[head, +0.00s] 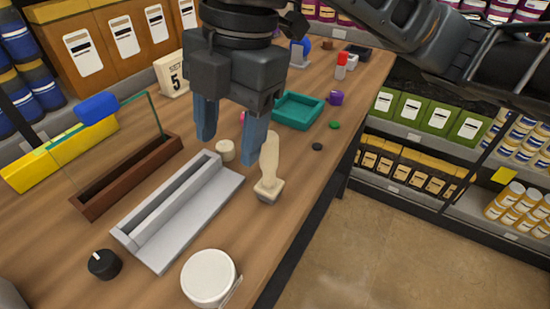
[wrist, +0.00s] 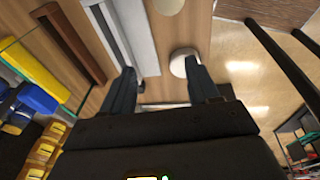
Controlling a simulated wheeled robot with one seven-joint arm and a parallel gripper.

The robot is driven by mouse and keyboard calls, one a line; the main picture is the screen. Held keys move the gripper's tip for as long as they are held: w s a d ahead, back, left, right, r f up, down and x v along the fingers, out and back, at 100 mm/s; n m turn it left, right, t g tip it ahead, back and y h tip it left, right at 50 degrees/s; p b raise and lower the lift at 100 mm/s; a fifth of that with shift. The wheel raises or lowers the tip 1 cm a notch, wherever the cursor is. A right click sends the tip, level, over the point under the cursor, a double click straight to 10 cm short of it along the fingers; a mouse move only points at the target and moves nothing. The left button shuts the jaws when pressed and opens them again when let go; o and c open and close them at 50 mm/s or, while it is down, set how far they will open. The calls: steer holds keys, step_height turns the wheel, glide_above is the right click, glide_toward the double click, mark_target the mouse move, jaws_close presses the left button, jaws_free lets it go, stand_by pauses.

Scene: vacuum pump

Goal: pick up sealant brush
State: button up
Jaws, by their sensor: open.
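The sealant brush (head: 269,170) is cream, with a long rounded handle and a wider, darker-tipped head toward the front. It lies on the wooden counter right of the grey channel-shaped holder. My gripper (head: 226,148) is open and empty, with two blue-grey fingers. In the head view it hangs up and left of the brush, its right finger overlapping the area beside the handle. I cannot tell its exact height. In the wrist view my gripper (wrist: 160,68) is spread. A cream shape is cut off at that view's top edge; I cannot tell whether it is the brush.
The grey holder (head: 225,186), a brown tray (head: 85,209) and a small cream cylinder (head: 225,150) stand left of the brush. A round white container (head: 208,278) stands in front. A teal tray (head: 318,111) lies behind. The counter's right edge is close.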

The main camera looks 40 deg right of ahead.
mark_target(269, 153)
steer(key=d+h, duration=0.1)
steer(key=d, duration=0.1)
steer(key=d+h, duration=0.1)
steer(key=d, duration=0.2)
steer(key=shift+s+d+g, duration=0.1)
steer(key=shift+d+g, duration=0.2)
steer(key=shift+d, duration=0.05)
steer(key=shift+d+f, duration=0.15)
steer(key=shift+f, duration=0.05)
steer(key=shift+w+f, duration=0.2)
steer(key=shift+f, duration=3.35)
steer(key=shift+c, duration=0.3)
jaws_close()
